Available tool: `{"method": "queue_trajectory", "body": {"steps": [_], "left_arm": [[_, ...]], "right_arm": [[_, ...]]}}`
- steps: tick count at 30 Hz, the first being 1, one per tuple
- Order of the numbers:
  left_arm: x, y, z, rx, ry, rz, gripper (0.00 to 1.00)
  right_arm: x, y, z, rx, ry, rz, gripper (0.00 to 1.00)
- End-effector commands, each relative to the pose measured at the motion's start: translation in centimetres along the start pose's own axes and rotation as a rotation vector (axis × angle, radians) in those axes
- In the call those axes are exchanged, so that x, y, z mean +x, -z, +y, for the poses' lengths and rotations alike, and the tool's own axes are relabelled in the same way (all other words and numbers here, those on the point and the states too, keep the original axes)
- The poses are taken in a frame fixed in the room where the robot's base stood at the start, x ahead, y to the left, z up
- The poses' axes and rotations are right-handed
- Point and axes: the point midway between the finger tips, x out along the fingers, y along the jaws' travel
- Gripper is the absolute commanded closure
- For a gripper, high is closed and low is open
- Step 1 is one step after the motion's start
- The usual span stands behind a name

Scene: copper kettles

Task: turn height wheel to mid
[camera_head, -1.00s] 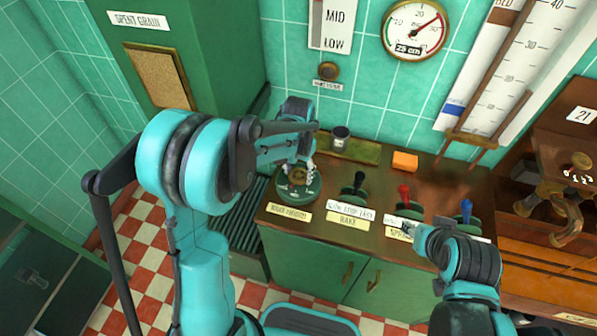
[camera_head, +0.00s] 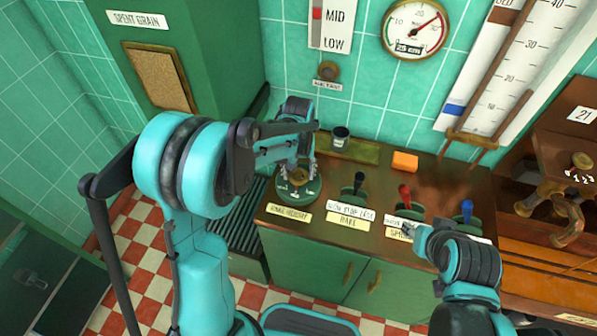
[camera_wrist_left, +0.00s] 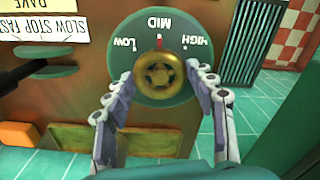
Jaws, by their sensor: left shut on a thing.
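The height wheel is a brass knob (camera_wrist_left: 160,76) on a round green dial (camera_wrist_left: 190,25) marked LOW, MID and HIGH. In the left wrist view a red pointer mark above the knob lines up with MID. My left gripper (camera_wrist_left: 162,100) is shut on the knob, one finger at each side. In the head view my left gripper (camera_head: 299,172) is over the dial (camera_head: 292,196) at the counter's left end and partly covers the knob. My right gripper (camera_head: 409,229) is over a label near the red lever; its fingers are too small to judge.
Black (camera_head: 354,185), red (camera_head: 405,196) and blue (camera_head: 467,211) levers stand right of the dial. A dark cup (camera_head: 340,138) and an orange block (camera_head: 405,162) are at the back. A wall scale (camera_head: 335,25) and a round gauge (camera_head: 414,30) hang above.

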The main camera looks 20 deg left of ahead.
Motion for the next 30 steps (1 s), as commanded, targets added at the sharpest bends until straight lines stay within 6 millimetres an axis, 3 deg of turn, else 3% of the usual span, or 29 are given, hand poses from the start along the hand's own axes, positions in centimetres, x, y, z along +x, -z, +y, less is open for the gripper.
{"method": "queue_trajectory", "body": {"steps": [10,11,13,23,26,30], "left_arm": [[0.0,0.0,0.0,-0.003,0.0,-0.001,0.73],[0.0,0.0,0.0,-0.003,0.0,-0.001,0.42],[0.0,0.0,0.0,-0.002,0.0,-0.001,0.23],[-0.1,0.0,0.0,-0.002,0.0,0.0,0.23],[-0.9,0.0,0.0,-0.002,0.0,0.0,0.23],[-3.3,0.0,0.0,-0.002,0.0,0.0,0.23]], "right_arm": [[0.0,0.0,0.0,0.0,0.0,0.0,0.6],[0.0,0.0,0.0,0.0,0.0,0.0,0.6],[0.0,0.0,0.0,0.0,0.0,0.0,0.6],[0.0,0.0,0.0,0.0,0.0,0.0,0.6],[0.0,0.0,0.0,0.0,0.0,0.0,0.6],[0.0,0.0,0.0,0.0,0.0,0.0,0.6]]}}
